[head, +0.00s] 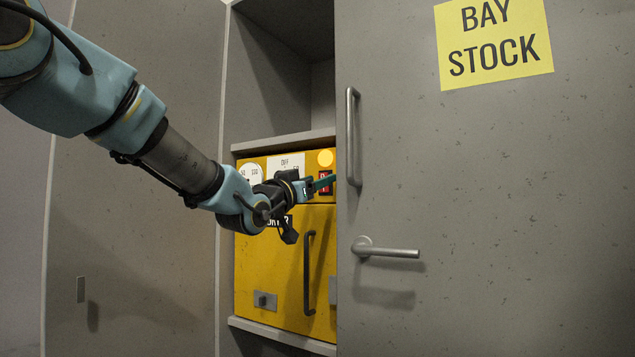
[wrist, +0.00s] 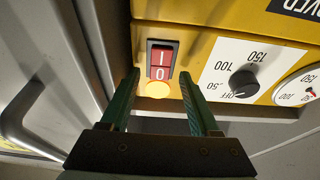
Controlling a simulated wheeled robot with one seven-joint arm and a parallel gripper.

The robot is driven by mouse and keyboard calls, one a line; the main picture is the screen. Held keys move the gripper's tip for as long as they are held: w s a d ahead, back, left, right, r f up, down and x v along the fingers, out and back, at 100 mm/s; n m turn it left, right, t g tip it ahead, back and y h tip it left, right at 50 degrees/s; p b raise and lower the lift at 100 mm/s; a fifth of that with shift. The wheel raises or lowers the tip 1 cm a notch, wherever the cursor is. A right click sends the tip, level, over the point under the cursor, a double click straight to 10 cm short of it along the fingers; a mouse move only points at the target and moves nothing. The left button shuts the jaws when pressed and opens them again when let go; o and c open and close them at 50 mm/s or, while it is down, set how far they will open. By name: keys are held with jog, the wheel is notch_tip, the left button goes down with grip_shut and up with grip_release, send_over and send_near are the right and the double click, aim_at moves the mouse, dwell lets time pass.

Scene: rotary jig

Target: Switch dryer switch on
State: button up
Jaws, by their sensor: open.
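The yellow dryer (head: 270,270) stands in an open bay of the grey cabinet. Its red rocker switch (head: 326,187) is at the upper right of its front, partly covered by my gripper. In the wrist view the switch (wrist: 160,62) shows I and O marks, with the O end nearer the round yellow lamp (wrist: 158,90). I cannot tell which end is pressed in. My gripper (head: 327,183) is open in front of the switch. In the wrist view its green fingers (wrist: 159,77) straddle the switch and lamp in the picture, with nothing between them; contact is not clear.
A dial with an OFF mark (wrist: 243,84) and a round gauge (wrist: 299,88) sit beside the switch. The grey BAY STOCK door (head: 480,200), with an upright bar handle (head: 352,135) and a lever (head: 385,251), is close on the right. The dryer door has a dark handle (head: 309,272).

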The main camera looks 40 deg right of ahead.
jog(key=b+v, duration=0.1)
jog(key=v, duration=0.9)
jog(key=shift+a, duration=0.2)
jog(key=shift+f, duration=0.1)
